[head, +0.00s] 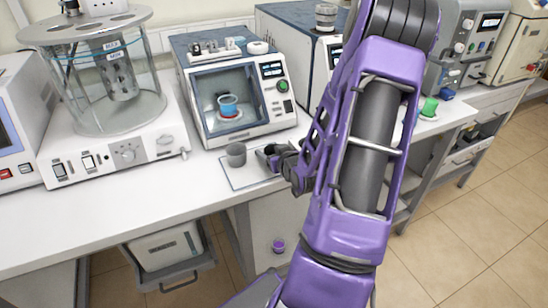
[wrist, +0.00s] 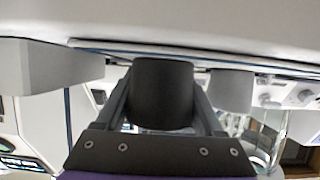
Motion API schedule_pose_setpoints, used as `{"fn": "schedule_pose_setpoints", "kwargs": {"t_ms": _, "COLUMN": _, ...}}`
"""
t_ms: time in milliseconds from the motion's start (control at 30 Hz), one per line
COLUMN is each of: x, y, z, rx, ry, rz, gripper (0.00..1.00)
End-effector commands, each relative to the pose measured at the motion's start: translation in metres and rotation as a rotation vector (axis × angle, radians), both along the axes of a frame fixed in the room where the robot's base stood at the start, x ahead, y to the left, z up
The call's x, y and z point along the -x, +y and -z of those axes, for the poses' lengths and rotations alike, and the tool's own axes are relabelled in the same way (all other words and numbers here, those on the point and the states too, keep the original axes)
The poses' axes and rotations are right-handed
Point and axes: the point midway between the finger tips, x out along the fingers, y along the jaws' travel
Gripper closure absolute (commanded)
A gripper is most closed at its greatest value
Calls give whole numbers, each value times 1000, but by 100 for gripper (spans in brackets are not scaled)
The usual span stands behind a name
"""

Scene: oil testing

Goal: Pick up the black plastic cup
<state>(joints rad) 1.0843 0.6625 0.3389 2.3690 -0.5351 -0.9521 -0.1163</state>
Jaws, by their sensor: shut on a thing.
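The black plastic cup (wrist: 163,92) is between the two fingers of my gripper (wrist: 165,110) in the wrist view, which looks upside down. The fingers are shut on its sides. In the head view my gripper (head: 276,157) is low over the bench, at the right part of a pale mat (head: 247,175). The cup there is dark against the dark fingers and mostly hard to make out. I cannot tell whether it touches the mat.
A grey cup (head: 236,155) stands close by on the mat; it also shows in the wrist view (wrist: 231,90). A boxy machine (head: 240,100) with a blue and red cup inside stands just behind. A glass vessel apparatus (head: 115,85) is at left. Bare bench (head: 110,205) lies in front.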

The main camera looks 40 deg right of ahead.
Motion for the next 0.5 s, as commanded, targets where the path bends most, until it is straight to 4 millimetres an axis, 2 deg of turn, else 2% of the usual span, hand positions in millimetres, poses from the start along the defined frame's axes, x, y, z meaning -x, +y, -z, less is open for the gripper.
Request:
{"fn": "schedule_pose_setpoints", "kwargs": {"t_ms": 267, "x": 0, "y": 0, "z": -7, "rx": 2, "ry": -2, "rz": -1, "gripper": 83}}
{"fn": "schedule_pose_setpoints", "kwargs": {"t_ms": 367, "x": 0, "y": 0, "z": -17, "rx": 2, "ry": -2, "rz": -1, "gripper": 83}}
{"fn": "schedule_pose_setpoints", "kwargs": {"t_ms": 500, "x": 0, "y": -1, "z": -41, "rx": 6, "ry": -3, "rz": 0, "gripper": 83}}
